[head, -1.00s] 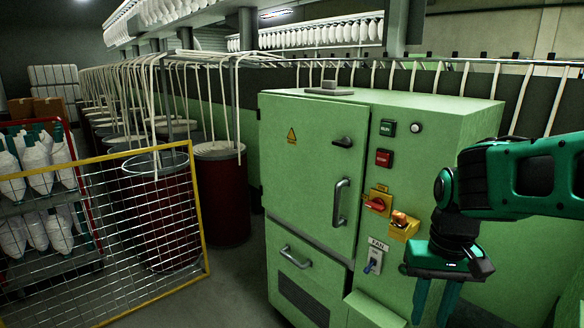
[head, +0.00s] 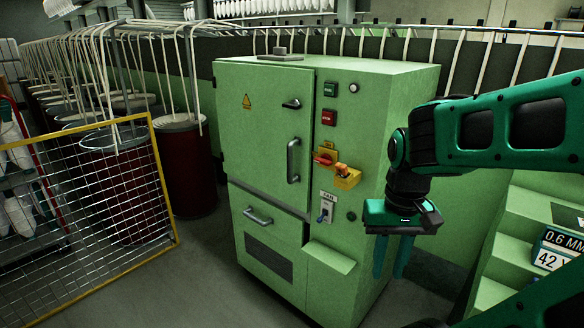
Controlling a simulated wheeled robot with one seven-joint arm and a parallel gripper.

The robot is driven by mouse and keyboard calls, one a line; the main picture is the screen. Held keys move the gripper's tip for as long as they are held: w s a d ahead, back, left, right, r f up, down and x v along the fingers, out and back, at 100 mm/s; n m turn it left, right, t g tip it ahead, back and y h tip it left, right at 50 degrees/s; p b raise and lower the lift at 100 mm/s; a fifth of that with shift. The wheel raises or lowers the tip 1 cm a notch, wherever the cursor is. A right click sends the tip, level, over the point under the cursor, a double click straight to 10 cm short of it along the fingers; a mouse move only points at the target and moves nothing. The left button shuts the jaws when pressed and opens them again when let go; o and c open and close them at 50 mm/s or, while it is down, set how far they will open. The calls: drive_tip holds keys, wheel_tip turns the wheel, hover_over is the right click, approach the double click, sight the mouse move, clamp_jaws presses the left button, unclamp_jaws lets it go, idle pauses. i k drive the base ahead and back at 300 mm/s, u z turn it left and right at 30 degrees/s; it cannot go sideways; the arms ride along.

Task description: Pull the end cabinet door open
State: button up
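The green end cabinet (head: 410,100) stands in the middle of the head view. Its upper door (head: 250,150) looks shut and carries a yellow warning triangle, a dark latch (head: 291,104) and a grey vertical bar handle (head: 293,160). A lower panel (head: 275,240) has its own grey handle (head: 257,216). My gripper (head: 390,274) points down in front of the cabinet's right side, right of the door handle and apart from it. Its two green fingers show a gap between them, with nothing held.
A yellow-framed mesh gate (head: 165,190) stands at left near dark red cans (head: 188,175). Green steps (head: 500,247) stand at right. Grey floor lies before the cabinet.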

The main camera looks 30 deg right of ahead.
sight(265, 145)
drive_tip(key=u, duration=0.3)
drive_tip(key=k, duration=0.1)
drive_tip(key=z, duration=0.5)
drive_tip(key=i, duration=0.95)
drive_tip(key=u, duration=0.2)
